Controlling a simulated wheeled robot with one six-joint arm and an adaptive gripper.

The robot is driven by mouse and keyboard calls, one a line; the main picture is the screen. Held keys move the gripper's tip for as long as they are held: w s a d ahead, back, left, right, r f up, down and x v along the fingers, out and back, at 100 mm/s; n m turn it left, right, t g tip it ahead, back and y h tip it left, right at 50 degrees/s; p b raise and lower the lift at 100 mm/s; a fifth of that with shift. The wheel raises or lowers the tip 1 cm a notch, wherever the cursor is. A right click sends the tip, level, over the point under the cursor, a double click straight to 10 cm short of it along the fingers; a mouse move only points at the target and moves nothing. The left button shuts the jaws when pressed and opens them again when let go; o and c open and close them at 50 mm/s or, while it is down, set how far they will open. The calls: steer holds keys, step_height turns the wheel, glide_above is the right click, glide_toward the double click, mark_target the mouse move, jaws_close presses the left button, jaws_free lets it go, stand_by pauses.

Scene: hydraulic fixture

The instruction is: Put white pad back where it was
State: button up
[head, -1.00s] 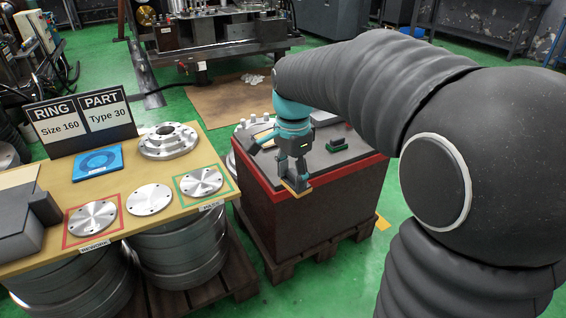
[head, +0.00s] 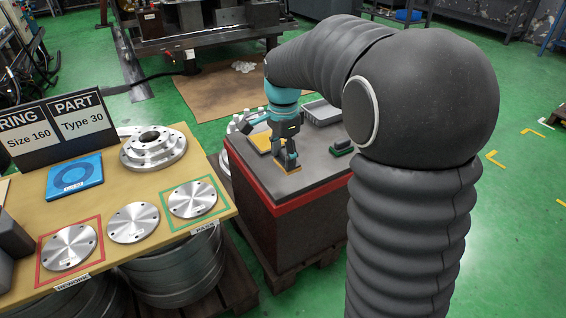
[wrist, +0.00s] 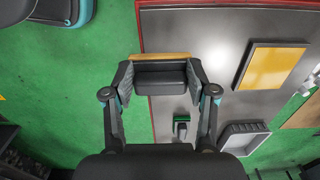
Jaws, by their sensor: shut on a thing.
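The block sits crosswise between the two fingers. I cannot tell whether it touches the cabinet top. I see no plainly white pad; the underside of the held block is hidden.
On the cabinet top are a yellow pad in a dark frame (wrist: 273,68), a grey tray (wrist: 243,137) and a green-and-black brush-like item (wrist: 182,127). The table (head: 160,228) at left holds metal discs and a flanged part (head: 153,148). Green floor lies right.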

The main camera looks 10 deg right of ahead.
steer(key=w+f, duration=0.2)
steer(key=w, duration=0.1)
steer(key=w+d+f, duration=0.1)
steer(key=w, duration=0.1)
steer(key=shift+w+f, duration=0.15)
steer(key=shift+f, duration=1.95)
steer(key=shift+f, duration=0.2)
steer(key=o, duration=1.2)
steer(key=shift+o, duration=0.2)
steer(key=shift+r, duration=0.15)
